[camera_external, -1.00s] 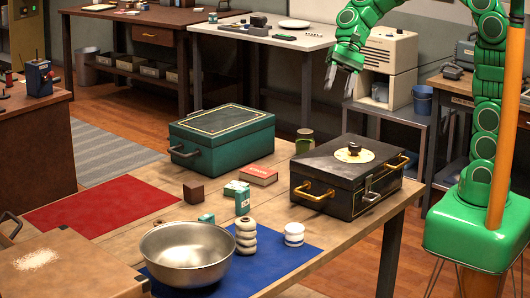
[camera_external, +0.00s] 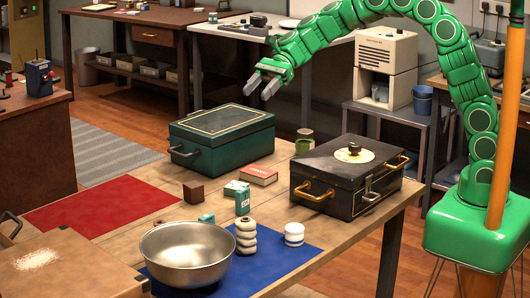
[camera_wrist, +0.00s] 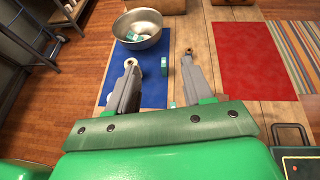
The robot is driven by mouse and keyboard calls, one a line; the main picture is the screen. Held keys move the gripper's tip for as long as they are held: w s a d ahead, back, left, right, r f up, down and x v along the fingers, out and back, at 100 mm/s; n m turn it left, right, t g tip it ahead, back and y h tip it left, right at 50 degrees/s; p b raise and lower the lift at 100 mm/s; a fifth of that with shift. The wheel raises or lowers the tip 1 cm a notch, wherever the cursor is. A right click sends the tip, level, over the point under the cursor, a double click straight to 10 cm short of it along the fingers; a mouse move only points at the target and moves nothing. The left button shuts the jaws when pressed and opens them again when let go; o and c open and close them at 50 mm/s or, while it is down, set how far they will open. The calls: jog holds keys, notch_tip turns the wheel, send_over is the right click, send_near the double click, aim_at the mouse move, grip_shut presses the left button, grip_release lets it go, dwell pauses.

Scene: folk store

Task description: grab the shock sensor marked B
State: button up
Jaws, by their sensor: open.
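My gripper (camera_external: 262,87) is open and empty, high above the far side of the work table; it also shows in the wrist view (camera_wrist: 159,61). No marking B is legible, so I cannot tell which thing is the shock sensor. Small teal boxes are in view: an upright one (camera_external: 242,203) with a white label, one beside it (camera_external: 233,188), and one at the bowl (camera_external: 207,218). In the wrist view a teal box (camera_wrist: 187,66) shows near the right fingertip, another (camera_wrist: 132,36) appears inside the bowl, and a third (camera_wrist: 172,104) is partly hidden by my gripper.
A black case (camera_external: 330,181), green case (camera_external: 222,143), red box (camera_external: 259,176), brown cube (camera_external: 194,192) and jar (camera_external: 304,142) surround the boxes. The red mat (camera_external: 95,205) is clear.

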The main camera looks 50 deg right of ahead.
jog(key=w, duration=0.2)
jog(key=m, duration=0.1)
send_near(237, 205)
jog(key=shift+a, duration=0.8)
jog(key=shift+s+a+f+y, duration=0.15)
jog(key=shift+a+f, duration=0.15)
jog(key=shift+a, duration=0.3)
jog(key=shift+a+f+y, duration=0.15)
jog(key=shift+a+f, duration=0.15)
jog(key=shift+a, duration=0.3)
jog(key=x, duration=0.4)
jog(key=shift+s+d+f, duration=0.2)
jog(key=shift+f, duration=0.15)
jog(key=shift+a+f, duration=0.25)
jog(key=shift+a, duration=0.3)
jog(key=shift+c, duration=0.5)
grip_shut()
